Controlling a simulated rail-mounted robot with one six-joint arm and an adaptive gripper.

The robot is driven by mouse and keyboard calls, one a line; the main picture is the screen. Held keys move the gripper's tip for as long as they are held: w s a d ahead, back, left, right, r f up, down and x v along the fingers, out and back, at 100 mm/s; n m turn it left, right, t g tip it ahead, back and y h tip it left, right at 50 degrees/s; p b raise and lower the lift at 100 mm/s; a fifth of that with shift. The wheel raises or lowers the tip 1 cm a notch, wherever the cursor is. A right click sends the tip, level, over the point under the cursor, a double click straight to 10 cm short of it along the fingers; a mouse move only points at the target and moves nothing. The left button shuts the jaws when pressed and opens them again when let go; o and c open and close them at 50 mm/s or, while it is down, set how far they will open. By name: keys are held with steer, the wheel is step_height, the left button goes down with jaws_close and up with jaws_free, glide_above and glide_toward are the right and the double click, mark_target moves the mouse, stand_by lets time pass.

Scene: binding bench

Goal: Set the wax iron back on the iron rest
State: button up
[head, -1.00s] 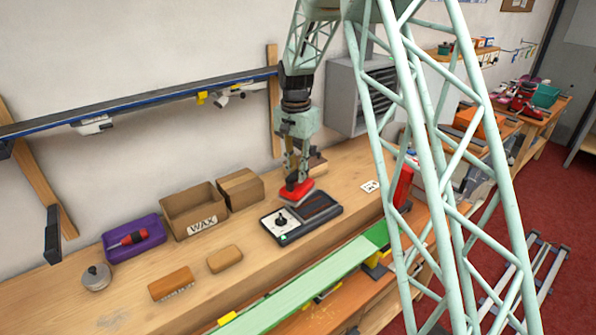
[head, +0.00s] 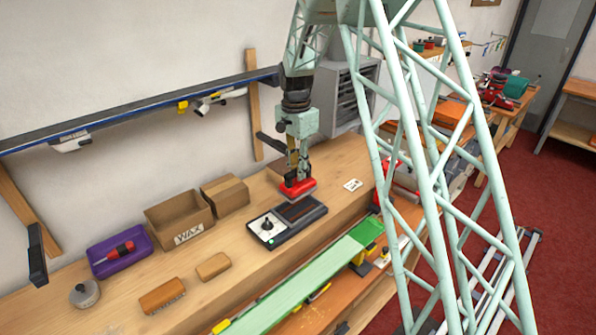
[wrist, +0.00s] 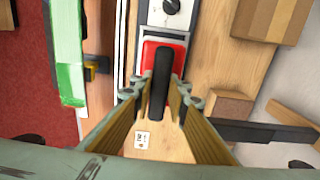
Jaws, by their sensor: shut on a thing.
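The wax iron has a red body (head: 299,188) and a black handle. My gripper (head: 297,177) is shut on its handle, and the iron looks level. The iron rest (head: 266,227) is a dark tray with a pale knob panel at its left end and a dark ribbed plate at its right. In the head view the iron is at the far side of the plate, seemingly just above it; contact cannot be told. In the wrist view the red body (wrist: 150,50) covers the rest's plate end, beside the knob panel (wrist: 172,14). My fingers (wrist: 161,88) straddle the black handle.
A WAX box (head: 176,222), a smaller carton (head: 225,195), a purple tray (head: 118,252) and two brushes or blocks (head: 213,266) stand left of the rest. A green-topped ski (head: 320,278) lies along the front. Bare bench with a small card (head: 353,185) is to the right.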

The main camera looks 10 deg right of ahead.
steer(key=shift+f, duration=0.25)
steer(key=shift+f+b, duration=1.9)
steer(key=shift+f, duration=2)
steer(key=shift+f, duration=0.25)
steer(key=o, duration=1)
steer(key=shift+r, duration=0.1)
step_height(320, 180, up, 10)
steer(key=shift+a+f, duration=0.1)
steer(key=shift+r, duration=1)
